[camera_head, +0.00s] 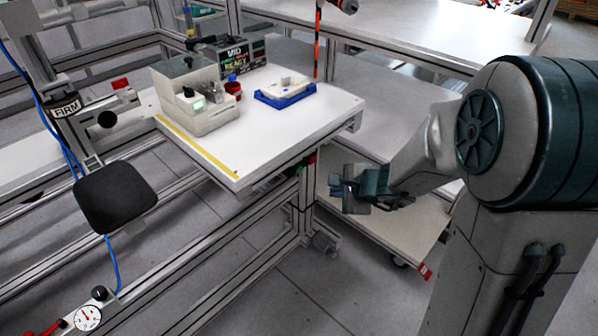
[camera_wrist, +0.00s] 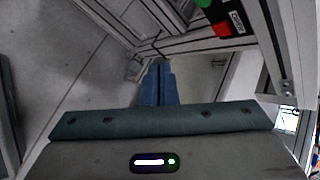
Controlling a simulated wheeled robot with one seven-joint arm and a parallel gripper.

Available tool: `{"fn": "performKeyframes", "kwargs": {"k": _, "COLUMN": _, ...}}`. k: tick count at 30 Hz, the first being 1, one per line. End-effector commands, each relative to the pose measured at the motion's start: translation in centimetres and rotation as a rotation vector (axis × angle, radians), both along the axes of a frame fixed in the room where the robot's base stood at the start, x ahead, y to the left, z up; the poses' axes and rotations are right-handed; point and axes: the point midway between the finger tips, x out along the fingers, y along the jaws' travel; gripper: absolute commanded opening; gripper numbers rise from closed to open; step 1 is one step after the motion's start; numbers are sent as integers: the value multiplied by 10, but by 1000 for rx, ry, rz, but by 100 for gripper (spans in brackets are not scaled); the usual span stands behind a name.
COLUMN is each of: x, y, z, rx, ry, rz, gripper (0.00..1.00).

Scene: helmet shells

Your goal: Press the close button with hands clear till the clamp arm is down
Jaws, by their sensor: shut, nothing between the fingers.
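My gripper (camera_head: 345,190) is shut and empty, to the right of the white table's front corner and apart from it. In the wrist view its blue fingers (camera_wrist: 158,70) lie together. A green button (camera_wrist: 203,3) and a red part (camera_wrist: 221,29) beside a small label show at the top right of the wrist view. The label is too small to read surely. In the head view a small green and red spot (camera_head: 311,159) shows under the table edge, left of my gripper. No part is clearly recognisable as the clamp arm. A black pad (camera_head: 115,195) with a blue hose hangs at the left.
The white table (camera_head: 270,140) holds a grey-beige machine (camera_head: 200,95), a red cup (camera_head: 233,89) and a blue tray (camera_head: 285,94) with a white part. A gauge (camera_head: 88,317) sits at lower left. A low wheeled platform (camera_head: 400,222) stands below my arm. Metal frame posts stand near my gripper.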

Motion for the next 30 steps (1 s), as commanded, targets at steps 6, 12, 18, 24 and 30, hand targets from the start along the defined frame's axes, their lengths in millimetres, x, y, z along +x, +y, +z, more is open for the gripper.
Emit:
{"fn": "performKeyframes", "kwargs": {"k": 6, "x": 2, "y": 3, "z": 1, "rx": -1, "ry": 0, "rz": 2, "gripper": 0}}
{"fn": "performKeyframes", "kwargs": {"k": 12, "x": 15, "y": 20, "z": 1, "rx": 0, "ry": 0, "rz": 5, "gripper": 0}}
{"fn": "performKeyframes", "kwargs": {"k": 18, "x": 33, "y": 43, "z": 2, "rx": -1, "ry": 0, "rz": 4, "gripper": 0}}
{"fn": "performKeyframes", "kwargs": {"k": 24, "x": 47, "y": 61, "z": 0, "rx": -1, "ry": -1, "rz": 4, "gripper": 0}}
{"fn": "performKeyframes", "kwargs": {"k": 30, "x": 53, "y": 69, "z": 0, "rx": 1, "ry": 0, "rz": 2, "gripper": 0}}
